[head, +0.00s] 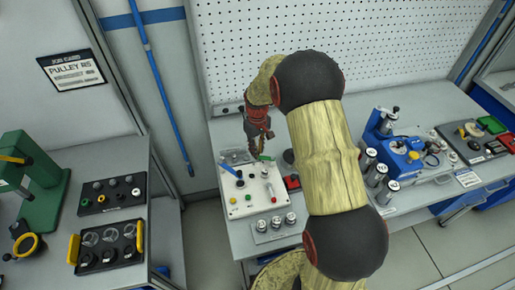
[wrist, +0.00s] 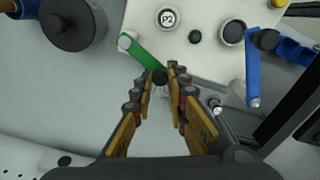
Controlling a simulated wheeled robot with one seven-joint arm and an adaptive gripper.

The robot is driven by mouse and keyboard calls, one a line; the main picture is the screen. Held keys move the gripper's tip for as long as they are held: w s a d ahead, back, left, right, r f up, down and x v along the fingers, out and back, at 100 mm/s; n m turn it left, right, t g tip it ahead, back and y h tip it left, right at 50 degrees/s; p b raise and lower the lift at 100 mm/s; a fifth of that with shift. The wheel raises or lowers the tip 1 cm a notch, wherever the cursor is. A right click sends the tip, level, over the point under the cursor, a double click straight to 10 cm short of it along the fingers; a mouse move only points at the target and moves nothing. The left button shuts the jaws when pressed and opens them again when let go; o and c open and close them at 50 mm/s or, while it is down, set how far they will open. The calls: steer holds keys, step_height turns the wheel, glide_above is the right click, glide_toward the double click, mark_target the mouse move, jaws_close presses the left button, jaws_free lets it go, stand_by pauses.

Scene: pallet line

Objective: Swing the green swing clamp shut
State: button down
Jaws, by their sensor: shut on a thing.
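The green swing clamp (wrist: 142,52) shows in the wrist view as a green arm. It runs from a pale pivot at the edge of the white fixture plate (wrist: 205,62) to a dark knob. My gripper (wrist: 161,78) is shut on that knob, with a fingertip on each side of it. The clamp arm points down and right in that view, toward my gripper. In the head view a bit of the green clamp (head: 265,158) shows at the plate's far edge, just below my gripper (head: 263,142). The fingertips are small and partly unclear there.
A blue clamp arm (wrist: 253,75) stands to the right in the wrist view. A dark round part (wrist: 72,22) lies at the upper left. In the head view several metal cylinders (head: 275,224) stand in front of the plate, and a perforated wall (head: 330,45) rises behind the bench.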

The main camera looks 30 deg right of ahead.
steer(key=n, duration=0.1)
steer(key=s+a+n, duration=0.1)
steer(key=n, duration=0.1)
steer(key=shift+s+r+p, duration=0.1)
steer(key=shift+s+p, duration=0.2)
steer(key=shift+p, duration=0.1)
steer(key=s+n, duration=0.1)
steer(key=n, duration=0.1)
steer(key=s+n, duration=0.1)
steer(key=n, duration=0.1)
steer(key=shift+a+p, duration=0.2)
steer(key=shift+p, duration=0.2)
steer(key=s+n, duration=0.1)
steer(key=n, duration=0.2)
steer(key=shift+s+n+p, duration=0.3)
steer(key=shift+s, duration=0.1)
steer(key=shift+s+d+n, duration=0.2)
steer(key=shift+s+n, duration=0.25)
steer(key=shift+n, duration=0.35)
steer(key=shift+s+d+n, duration=0.2)
steer(key=shift+s+n, duration=0.2)
steer(key=shift+n, duration=0.4)
steer(key=c, duration=1.8)
jaws_free()
steer(key=shift+o, duration=0.3)
